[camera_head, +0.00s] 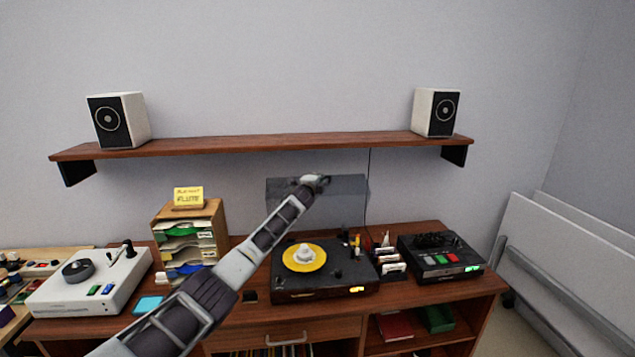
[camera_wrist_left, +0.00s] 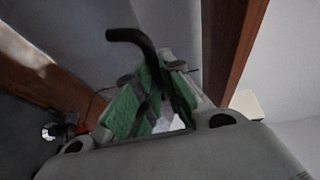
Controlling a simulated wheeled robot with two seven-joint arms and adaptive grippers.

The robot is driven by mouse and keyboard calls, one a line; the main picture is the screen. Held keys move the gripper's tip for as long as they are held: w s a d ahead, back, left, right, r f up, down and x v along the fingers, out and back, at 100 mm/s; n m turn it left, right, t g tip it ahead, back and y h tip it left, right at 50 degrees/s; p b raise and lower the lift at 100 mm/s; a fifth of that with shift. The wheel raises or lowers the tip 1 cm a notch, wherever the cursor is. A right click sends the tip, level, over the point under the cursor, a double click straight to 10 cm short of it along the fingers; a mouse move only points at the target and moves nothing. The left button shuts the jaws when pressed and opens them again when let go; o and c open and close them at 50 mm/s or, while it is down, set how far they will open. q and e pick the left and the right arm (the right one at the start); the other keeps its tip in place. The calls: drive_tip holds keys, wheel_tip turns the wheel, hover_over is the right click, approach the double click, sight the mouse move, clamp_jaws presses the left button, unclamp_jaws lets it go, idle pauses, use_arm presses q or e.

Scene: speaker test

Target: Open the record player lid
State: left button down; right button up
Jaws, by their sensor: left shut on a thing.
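The record player (camera_head: 325,288) stands on the wooden cabinet with a yellow-labelled record (camera_head: 304,257) on its platter. Its smoky, see-through lid (camera_head: 345,195) stands raised, about upright, at the back of the player. My left gripper (camera_head: 316,183) is at the lid's upper edge, below the wall shelf, and is shut on the lid. In the left wrist view its green-padded fingers (camera_wrist_left: 153,92) close around a dark curved bar (camera_wrist_left: 150,50), which seems to be the lid's handle. My right gripper is not in view.
The wall shelf (camera_head: 270,145) with two speakers (camera_head: 118,120) (camera_head: 436,112) runs just above the gripper. A sorter (camera_head: 190,235) stands left of the player, a white device (camera_head: 90,283) farther left, and a black device (camera_head: 441,257) at right.

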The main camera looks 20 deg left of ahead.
use_arm(q)
drive_tip(key=shift+w+r, duration=0.1)
drive_tip(key=shift+r, duration=0.55)
drive_tip(key=c, duration=1.5)
unclamp_jaws()
drive_tip(key=shift+c, duration=0.2)
drive_tip(key=shift+s+d, duration=0.1)
drive_tip(key=shift+s, duration=0.1)
drive_tip(key=shift+f, duration=0.3)
drive_tip(key=shift+s, duration=0.3)
drive_tip(key=s+d, duration=0.1)
drive_tip(key=s, duration=1)
drive_tip(key=shift+d+r, duration=0.4)
drive_tip(key=shift+r, duration=0.05)
drive_tip(key=shift+s+f, duration=0.1)
